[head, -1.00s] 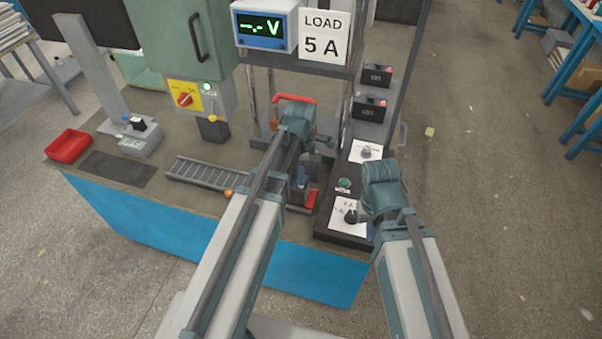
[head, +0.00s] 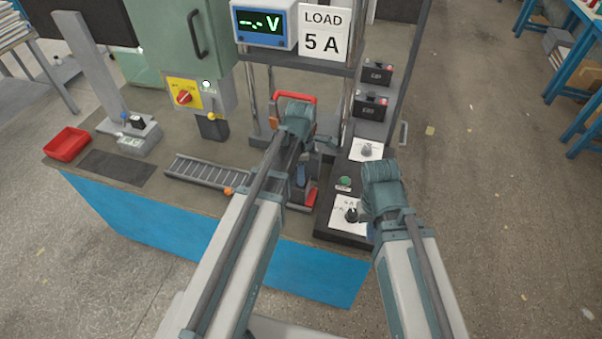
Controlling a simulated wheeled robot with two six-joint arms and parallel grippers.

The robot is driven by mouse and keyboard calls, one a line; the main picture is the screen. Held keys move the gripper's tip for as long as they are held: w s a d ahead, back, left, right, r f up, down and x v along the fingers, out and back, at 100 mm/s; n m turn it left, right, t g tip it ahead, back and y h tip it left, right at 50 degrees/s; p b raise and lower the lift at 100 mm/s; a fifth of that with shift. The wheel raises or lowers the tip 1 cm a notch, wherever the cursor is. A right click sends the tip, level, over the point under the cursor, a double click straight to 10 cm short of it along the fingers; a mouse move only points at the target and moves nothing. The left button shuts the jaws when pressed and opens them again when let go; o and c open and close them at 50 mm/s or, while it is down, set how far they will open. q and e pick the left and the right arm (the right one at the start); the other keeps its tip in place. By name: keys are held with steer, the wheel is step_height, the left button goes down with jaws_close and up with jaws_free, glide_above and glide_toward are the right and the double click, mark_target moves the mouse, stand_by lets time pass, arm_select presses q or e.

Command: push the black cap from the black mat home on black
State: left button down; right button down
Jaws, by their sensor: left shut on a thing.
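The black mat (head: 118,168) lies bare at the left front of the bench. I cannot make out the black cap or the black terminal anywhere in the head view. My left gripper (head: 297,112) is over the middle of the bench, at the fixture with the red frame (head: 296,97). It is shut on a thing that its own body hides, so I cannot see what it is. My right gripper (head: 380,172) hangs over the dark panel (head: 342,238) at the right. Its fingers are hidden, so I cannot tell whether it is open.
A red bin (head: 67,145) stands left of the mat. A roller track (head: 208,172) leads to the fixture. Two black batteries (head: 370,105) stand at the back right. The meter (head: 264,24) shows "-.- V". The switch box (head: 184,97) stands behind.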

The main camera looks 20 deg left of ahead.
arm_select(q)
steer(key=shift+f+b, duration=0.4)
steer(key=shift+f, duration=0.05)
stand_by(0.9)
steer(key=shift+c, duration=0.3)
jaws_free()
steer(key=shift+r, duration=0.1)
stand_by(0.3)
steer(key=shift+r+p, duration=3.4)
steer(key=shift+p, duration=0.15)
